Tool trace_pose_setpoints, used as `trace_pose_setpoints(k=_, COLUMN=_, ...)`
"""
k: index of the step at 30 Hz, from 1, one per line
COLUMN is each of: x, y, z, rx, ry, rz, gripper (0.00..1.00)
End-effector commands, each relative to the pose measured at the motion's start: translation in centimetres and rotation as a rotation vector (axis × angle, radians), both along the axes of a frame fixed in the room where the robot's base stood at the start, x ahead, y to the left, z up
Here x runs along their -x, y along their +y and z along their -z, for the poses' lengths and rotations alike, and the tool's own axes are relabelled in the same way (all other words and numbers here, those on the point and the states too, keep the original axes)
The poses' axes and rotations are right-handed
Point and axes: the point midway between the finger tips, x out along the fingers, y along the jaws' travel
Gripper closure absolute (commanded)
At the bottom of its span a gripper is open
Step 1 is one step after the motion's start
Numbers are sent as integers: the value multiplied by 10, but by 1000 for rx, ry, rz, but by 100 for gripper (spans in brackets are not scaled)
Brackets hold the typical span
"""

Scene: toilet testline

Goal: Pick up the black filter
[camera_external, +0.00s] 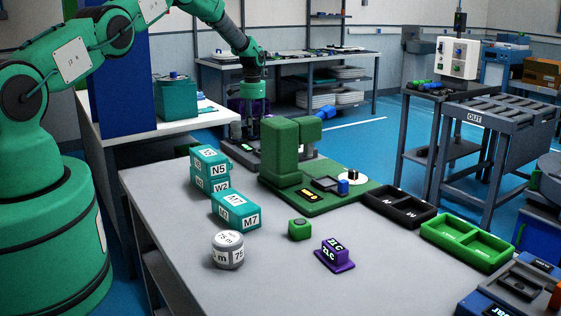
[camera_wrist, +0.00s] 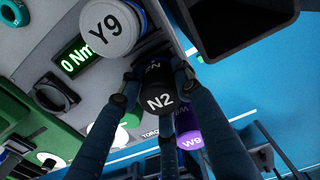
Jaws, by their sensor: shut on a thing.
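The black filter (camera_wrist: 161,102), a dark cylinder marked N2, sits between the fingers of my gripper (camera_wrist: 156,84) in the wrist view. The fingers are shut on its sides. In the camera_external view my gripper (camera_external: 251,128) points down at the far side of the grey table, beside a tall green machine. The filter cannot be made out there. A grey-capped cylinder marked Y9 (camera_wrist: 111,30) and a purple one marked W9 (camera_wrist: 190,140) are close by in the wrist view.
The green machine (camera_external: 281,150) stands right of my gripper. Teal boxes (camera_external: 237,211), a grey cylinder (camera_external: 228,250), a small green block (camera_external: 300,229) and a purple part (camera_external: 335,254) stand on the table. Black (camera_external: 399,208) and green (camera_external: 466,240) trays lie to the right.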

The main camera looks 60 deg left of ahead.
Motion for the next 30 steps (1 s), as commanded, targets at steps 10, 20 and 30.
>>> trace_pose_setpoints(k=10, x=-1, y=0, z=-27, rx=-2, ry=-3, rz=0, gripper=94)
trace_pose_setpoints(k=20, x=-1, y=0, z=-76, rx=-1, ry=-2, rz=0, gripper=94)
trace_pose_setpoints(k=30, x=-1, y=0, z=-100, rx=0, ry=-1, rz=0, gripper=94)
